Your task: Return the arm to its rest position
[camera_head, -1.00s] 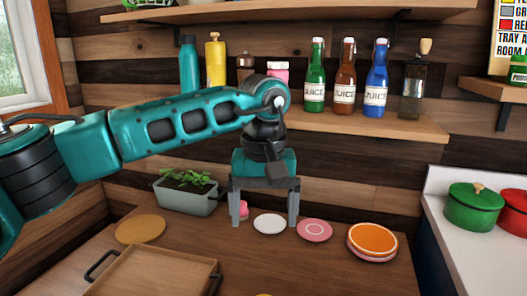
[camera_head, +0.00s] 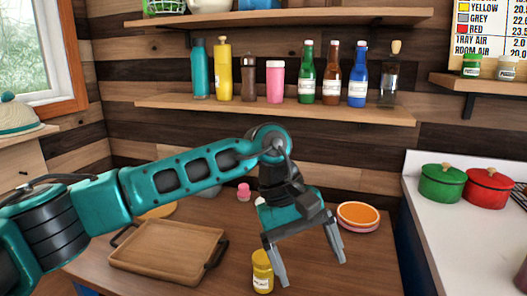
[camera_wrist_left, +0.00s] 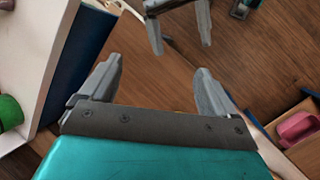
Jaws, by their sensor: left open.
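My left arm comes in from the left, and its left gripper (camera_head: 313,272) hangs over the front part of the wooden table (camera_head: 215,284). Its fingers are apart with nothing between them. In the left wrist view its fingers (camera_wrist_left: 160,70) also stand wide apart over wood. A second pair of grey fingers (camera_wrist_left: 179,40) at the top of that view looks like my right gripper, apart and empty. The right arm does not show in the head view.
A yellow jar (camera_head: 263,280) stands close beside a left fingertip. A wooden tray (camera_head: 165,250) lies left of it. Orange-topped plates (camera_head: 358,216) are behind. Several bottles line the shelf (camera_head: 250,107). A green pot (camera_head: 441,183) and red pot (camera_head: 488,187) stand right.

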